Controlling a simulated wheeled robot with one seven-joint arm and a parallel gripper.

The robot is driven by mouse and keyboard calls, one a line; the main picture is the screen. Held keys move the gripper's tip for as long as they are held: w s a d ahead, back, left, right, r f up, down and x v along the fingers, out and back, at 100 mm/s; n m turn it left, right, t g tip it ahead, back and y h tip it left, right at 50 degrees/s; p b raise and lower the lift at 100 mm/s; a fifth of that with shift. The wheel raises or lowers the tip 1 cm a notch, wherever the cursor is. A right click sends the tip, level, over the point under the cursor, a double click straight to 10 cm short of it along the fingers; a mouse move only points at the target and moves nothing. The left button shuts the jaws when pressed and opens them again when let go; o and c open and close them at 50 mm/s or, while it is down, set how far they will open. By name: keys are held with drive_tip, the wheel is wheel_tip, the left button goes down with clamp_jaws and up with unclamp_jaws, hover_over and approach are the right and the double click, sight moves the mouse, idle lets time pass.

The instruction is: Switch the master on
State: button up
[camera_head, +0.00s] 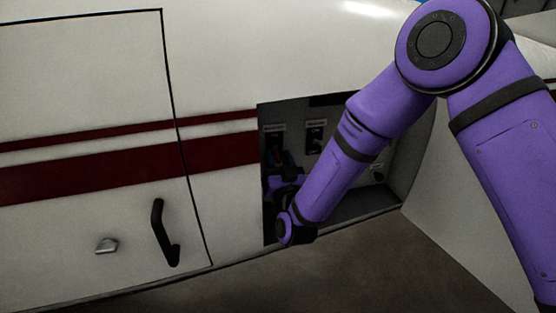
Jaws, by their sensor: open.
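A recessed panel (330,112) opens in the side of the white body, right of the door. Two dark switches with label plates sit on its back wall: a left switch (274,141) with a bit of red below it, and a right switch (315,139). The labels are too small to read, so I cannot tell which is the master. My gripper (283,171) is open inside the recess, just below the left switch. Its fingers are small and dark here, and I cannot tell whether they touch the switch. My forearm hides the right part of the panel.
A white door (90,80) with a black handle (163,233) and a small silver latch (106,246) is at the left. Dark red stripes run along the body. The recess has a lower lip (365,209) and side walls close to my wrist. Bare floor (330,270) lies below.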

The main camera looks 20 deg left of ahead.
clamp_jaws()
drive_tip(key=shift+r, duration=0.1)
drive_tip(key=g, duration=0.1)
drive_tip(key=r+g+h, duration=0.1)
drive_tip(key=g+h, duration=0.1)
drive_tip(key=g, duration=0.1)
drive_tip(key=shift+s+d+r, duration=0.1)
drive_tip(key=shift+s+r, duration=0.1)
drive_tip(key=shift+r, duration=0.15)
drive_tip(key=shift+w+r+g+h, duration=0.1)
drive_tip(key=shift+r+g+h, duration=0.3)
drive_tip(key=shift+g+h, duration=0.5)
drive_tip(key=shift+w+r+g+h, duration=0.1)
drive_tip(key=shift+r+g+h, duration=0.4)
drive_tip(key=shift+g, duration=0.7)
drive_tip(key=shift+f, duration=0.1)
unclamp_jaws()
